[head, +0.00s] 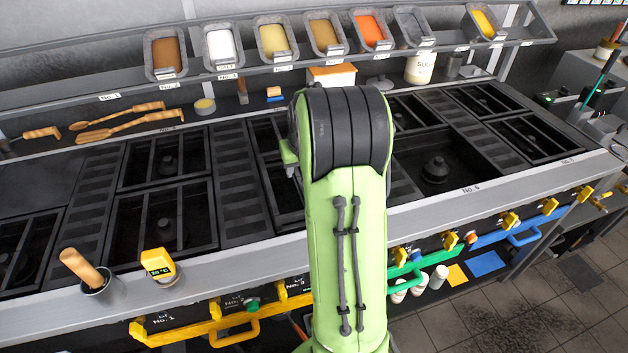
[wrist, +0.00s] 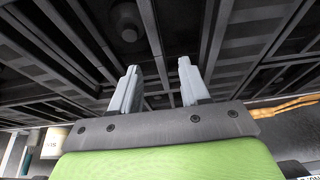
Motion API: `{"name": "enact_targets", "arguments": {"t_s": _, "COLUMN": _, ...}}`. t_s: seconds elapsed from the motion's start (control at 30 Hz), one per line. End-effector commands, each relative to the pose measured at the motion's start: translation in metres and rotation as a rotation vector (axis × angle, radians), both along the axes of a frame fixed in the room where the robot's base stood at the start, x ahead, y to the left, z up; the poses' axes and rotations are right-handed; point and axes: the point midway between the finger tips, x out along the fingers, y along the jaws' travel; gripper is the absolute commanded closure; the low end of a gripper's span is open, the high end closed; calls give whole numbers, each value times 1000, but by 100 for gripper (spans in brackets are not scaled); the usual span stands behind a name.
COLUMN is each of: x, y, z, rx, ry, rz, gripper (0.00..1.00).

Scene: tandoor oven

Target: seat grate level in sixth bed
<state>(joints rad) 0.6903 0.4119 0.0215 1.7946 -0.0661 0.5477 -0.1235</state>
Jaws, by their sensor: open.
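The sixth bed (head: 411,166), above the label "No. 6", is a dark open well with its burner (head: 436,170) bare and no grate bars across it. Dark grates (head: 160,225) lie over other beds; I cannot tell which one the task means. A grate (head: 268,160) beside my arm is partly hidden by it. In the wrist view my gripper (wrist: 159,78) is open, with two pale fingers apart and nothing between them. Dark bars and a round burner (wrist: 127,22) show beyond the fingertips.
A rack of spice pans (head: 325,33) runs along the back. Wooden spoons (head: 120,120) lie at the back left. A cup with a wooden handle (head: 95,280) and a yellow timer (head: 158,262) stand on the front ledge. Yellow knobs and coloured rails line the front.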

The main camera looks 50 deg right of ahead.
Motion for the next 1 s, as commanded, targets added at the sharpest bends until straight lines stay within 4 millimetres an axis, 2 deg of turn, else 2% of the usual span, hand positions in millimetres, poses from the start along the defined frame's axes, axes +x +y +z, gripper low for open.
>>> {"name": "enact_targets", "arguments": {"t_s": 0.4, "x": 21, "y": -15, "z": -58, "rx": 0, "ry": 1, "rz": 0, "gripper": 54}}
{"name": "enact_targets", "arguments": {"t_s": 0.63, "x": 23, "y": -16, "z": -61, "rx": -1, "ry": 0, "rz": 0, "gripper": 54}}
{"name": "enact_targets", "arguments": {"t_s": 0.67, "x": 23, "y": -16, "z": -60, "rx": -1, "ry": 0, "rz": 0, "gripper": 56}}
{"name": "enact_targets", "arguments": {"t_s": 0.93, "x": 23, "y": -16, "z": -60, "rx": -1, "ry": 0, "rz": 0, "gripper": 97}}
{"name": "enact_targets", "arguments": {"t_s": 1.0, "x": 23, "y": -16, "z": -60, "rx": -1, "ry": 0, "rz": 0, "gripper": 100}}
